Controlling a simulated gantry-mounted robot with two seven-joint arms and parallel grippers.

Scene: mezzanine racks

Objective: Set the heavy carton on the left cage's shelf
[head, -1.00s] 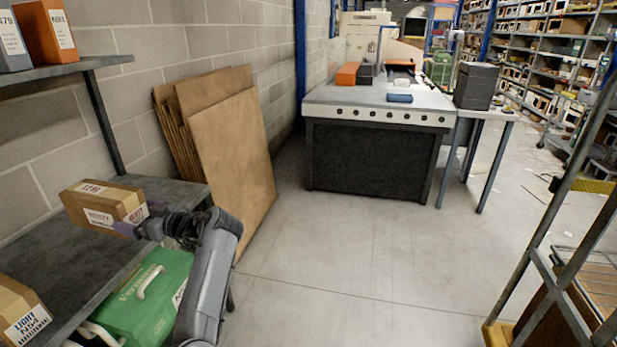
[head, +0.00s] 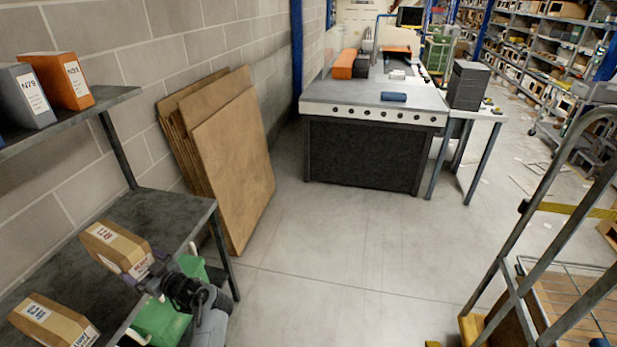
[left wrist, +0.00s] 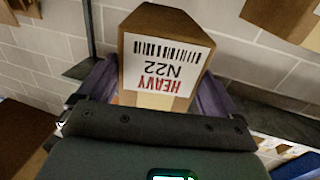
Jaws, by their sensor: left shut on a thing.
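The heavy carton (head: 117,247) is a brown box at the lower left of the head view. In the left wrist view the carton (left wrist: 165,58) shows a white label reading HEAVY N22. My left gripper (head: 144,268) is shut on its near end, and in the left wrist view a purple finger lies along each side. The carton is over the grey rack shelf (head: 150,208); I cannot tell whether it touches. A wire-sided cage (head: 527,222) with a brown shelf (head: 580,306) stands at the right. I cannot tell whether this is the left cage. My right gripper is not in view.
Another carton (head: 52,322) lies on the rack shelf. A green case (head: 160,322) is below it. Upper-shelf boxes are grey (head: 27,98) and orange (head: 62,80). Flat cardboard (head: 235,170) leans on the wall. A workbench (head: 365,150) stands behind. The middle floor is clear.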

